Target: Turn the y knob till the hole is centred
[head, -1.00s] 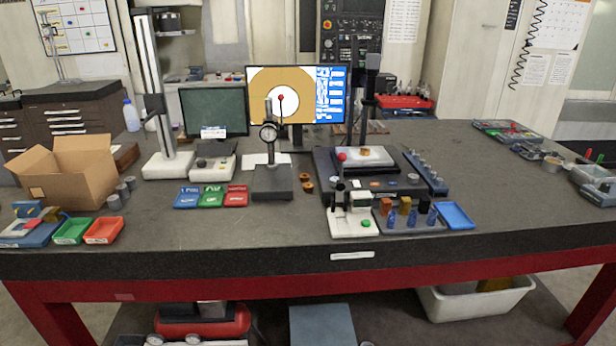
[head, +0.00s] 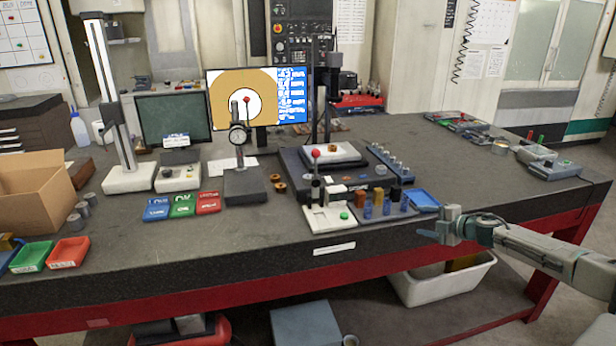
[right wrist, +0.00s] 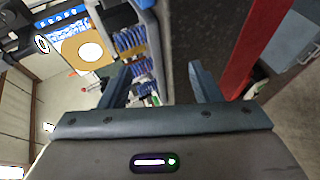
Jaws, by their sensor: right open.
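The monitor (head: 292,97) at the back shows a white round hole (head: 240,112) in a tan area. A red ball on a thin dark stem overlaps the hole in the head view. The hole also shows on the screen in the right wrist view (right wrist: 91,52). The measuring stage (head: 345,153), a pale plate on a black base with a small brass part (head: 335,148), stands right of centre. I cannot make out the y knob. My right gripper (head: 440,226) is open and empty at the bench's front edge, right of the blue tray (head: 422,200). My left gripper is out of view.
A white fixture (head: 328,216) with a red-ball lever and a rack of blue pieces (head: 385,208) stand before the stage. A dial gauge stand (head: 245,186) is left of it.

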